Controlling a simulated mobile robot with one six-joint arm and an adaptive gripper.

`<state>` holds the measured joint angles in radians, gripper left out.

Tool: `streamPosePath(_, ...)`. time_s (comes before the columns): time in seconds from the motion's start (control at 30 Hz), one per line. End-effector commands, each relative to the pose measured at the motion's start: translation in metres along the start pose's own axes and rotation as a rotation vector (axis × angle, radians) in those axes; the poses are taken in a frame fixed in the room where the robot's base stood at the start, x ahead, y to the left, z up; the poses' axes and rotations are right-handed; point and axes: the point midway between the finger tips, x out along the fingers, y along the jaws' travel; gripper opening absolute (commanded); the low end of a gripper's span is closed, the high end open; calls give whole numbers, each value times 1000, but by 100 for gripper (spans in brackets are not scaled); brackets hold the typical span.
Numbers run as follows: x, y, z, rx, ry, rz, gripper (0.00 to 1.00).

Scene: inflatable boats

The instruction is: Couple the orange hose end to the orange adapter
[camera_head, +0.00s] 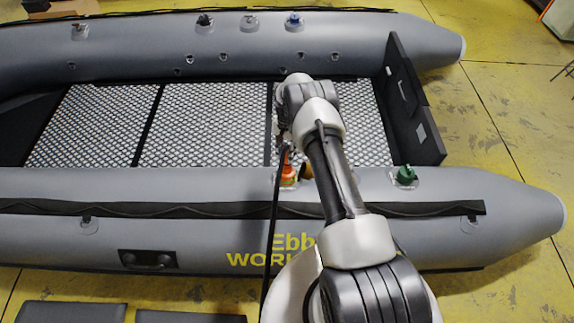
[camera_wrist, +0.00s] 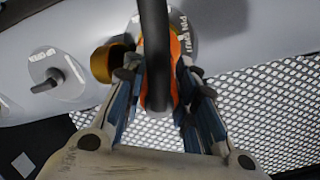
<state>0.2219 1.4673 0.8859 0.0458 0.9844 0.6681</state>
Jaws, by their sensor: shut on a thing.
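My gripper (camera_head: 284,140) is low over the boat's near tube. In the wrist view its blue-padded fingers (camera_wrist: 162,78) are shut on the orange hose end (camera_wrist: 175,62), whose black hose (camera_wrist: 154,50) runs across in front and covers much of it. In the head view the hose (camera_head: 271,225) comes up from below to my gripper. The orange adapter (camera_head: 288,179) stands on the near tube, just below the gripper in the picture. In the wrist view the hose and hose end mostly hide it, so I cannot tell whether the two touch.
A brass-coloured fitting (camera_wrist: 108,62) sits close left of the fingers. A valve disc with a dark knob (camera_wrist: 45,84) lies farther left. A green fitting (camera_head: 405,175) is on the near tube, a blue one (camera_head: 293,19) on the far tube. The patterned floor (camera_head: 200,125) is clear.

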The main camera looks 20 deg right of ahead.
Motion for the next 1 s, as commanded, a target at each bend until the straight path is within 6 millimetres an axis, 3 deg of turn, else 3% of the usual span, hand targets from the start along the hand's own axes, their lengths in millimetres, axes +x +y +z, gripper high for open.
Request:
streamPosePath(0.87,11,0,0,0,0,0,2)
streamPosePath(0.9,11,0,0,0,0,0,28)
streamPosePath(1.0,11,0,0,0,0,0,34)
